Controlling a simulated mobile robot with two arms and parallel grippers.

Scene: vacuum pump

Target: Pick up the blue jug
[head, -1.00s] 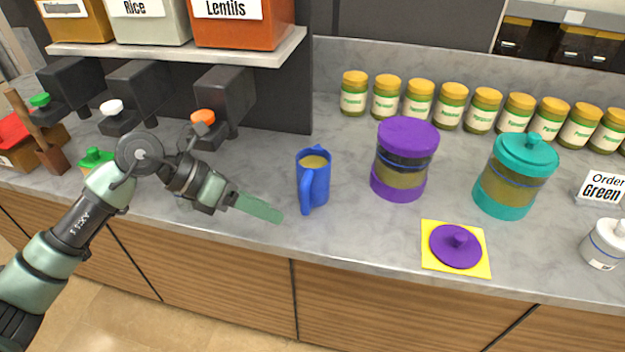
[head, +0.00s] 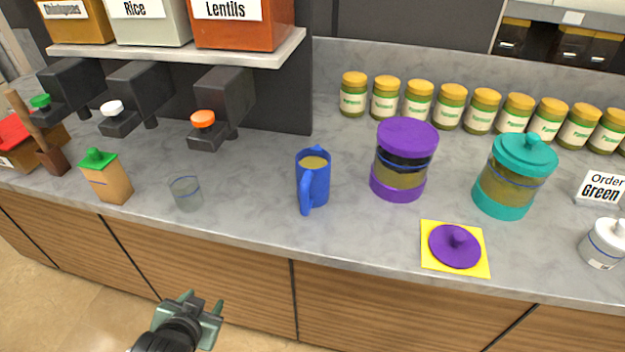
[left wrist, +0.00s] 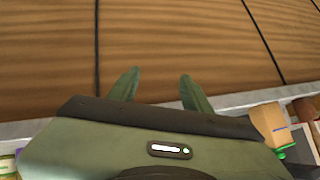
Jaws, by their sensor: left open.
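The blue jug (head: 314,180) stands upright on the grey counter in the middle of the head view. It holds a yellowish-brown content, and its handle faces the front. My left gripper (head: 200,300) is low in front of the wooden cabinet doors, below the counter edge and to the left of the jug. It is open and empty. In the left wrist view its two fingers (left wrist: 158,84) stand apart before the wood panels. The jug does not show clearly in that view. My right gripper is not in view.
A purple-lidded canister (head: 402,160) stands close right of the jug. A clear cup (head: 186,194) stands to its left. A purple lid (head: 455,246) lies on a yellow square (head: 431,262). Dispensers (head: 226,97) hang behind at left. The counter (head: 260,215) before the jug is clear.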

